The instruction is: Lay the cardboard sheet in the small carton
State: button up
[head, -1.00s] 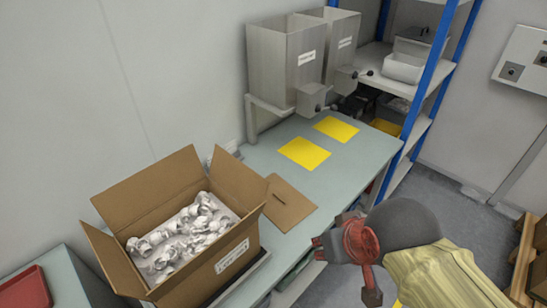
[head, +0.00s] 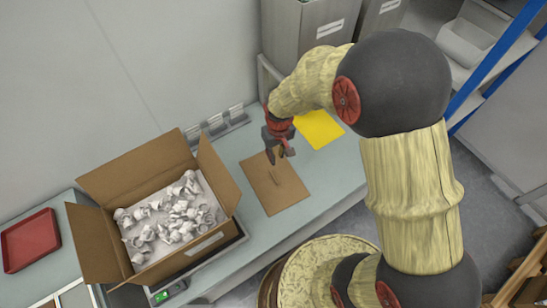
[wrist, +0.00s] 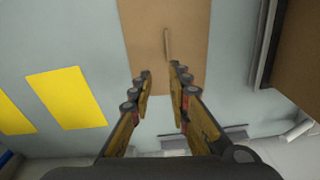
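The cardboard sheet (head: 262,192) lies flat on the bench, right of the carton, with a raised strip across its middle. It also shows in the wrist view (wrist: 190,30), with the strip ahead of my fingertips. My gripper (head: 280,156) is above the far part of the sheet. In the wrist view my gripper (wrist: 161,75) is open and empty, its fingers on either side of the strip's line. The small carton (head: 220,172) stands with its flaps open, filled with several white pieces. In the wrist view the carton (wrist: 300,55) is at the right edge.
The carton stands on a scale with a green display (head: 168,291). A yellow mat (head: 318,130) lies right of the sheet. Metal hoppers (head: 310,25) stand behind. A red tray (head: 30,240) is at far left. Small grey holders (head: 225,121) line the wall.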

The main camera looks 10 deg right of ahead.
jog(key=p, duration=0.1)
send_over(274, 177)
jog(key=shift+n+g, duration=0.3)
jog(key=shift+g, duration=0.1)
jog(key=f, duration=0.5)
jog(key=shift+w+a+f, duration=0.1)
jog(key=shift+w+f, duration=0.1)
jog(key=shift+f, duration=0.2)
jog(key=shift+f+b, duration=2.5)
jog(key=shift+f, duration=1.2)
jog(key=shift+s, duration=0.1)
jog(key=shift+f, duration=0.1)
jog(key=shift+s, duration=0.1)
jog(key=c, duration=0.3)
jog(key=shift+f, duration=0.1)
grip_shut()
jog(key=shift+r+p, duration=2.85)
jog(key=shift+r, duration=1.3)
